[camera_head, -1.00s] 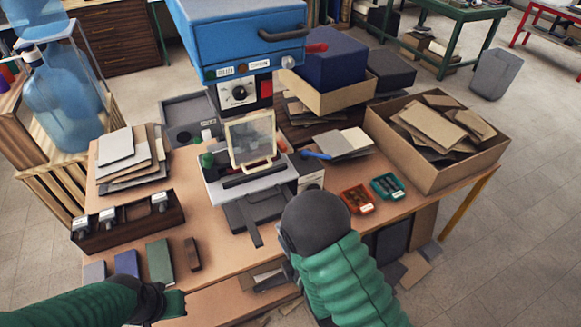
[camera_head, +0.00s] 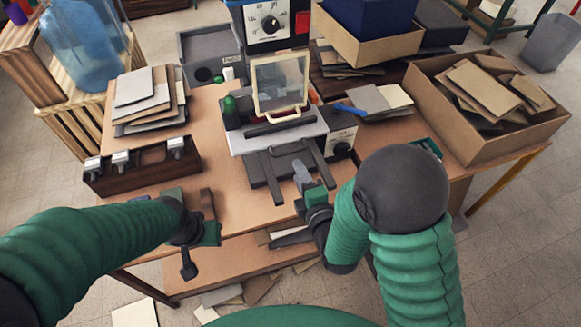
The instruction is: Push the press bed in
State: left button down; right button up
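The press bed (camera_head: 262,168) is a dark grey plate with raised bars, sticking out toward me from the front of the white-topped press (camera_head: 250,142). A cream-framed panel (camera_head: 280,84) stands upright above it. My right gripper (camera_head: 301,174) is at the bed's near right corner, its grey fingers pointing toward the press. I cannot tell whether it touches the bed or how far the fingers are apart. My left gripper (camera_head: 203,232) is over the table's front edge, left of the bed and clear of it. Its finger opening is unclear.
A dark box of stamp-like tools (camera_head: 142,168) and a stack of boards (camera_head: 148,100) stand to the left. A large cardboard box (camera_head: 490,110) of scraps stands to the right. A control box with a dial (camera_head: 268,25) is behind. My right forearm hides the table's front right.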

jog(key=x, duration=0.8)
jog(key=shift+p, duration=0.45)
jog(key=shift+w, duration=0.1)
grip_shut()
jog(key=shift+f, duration=0.15)
dwell(0.4)
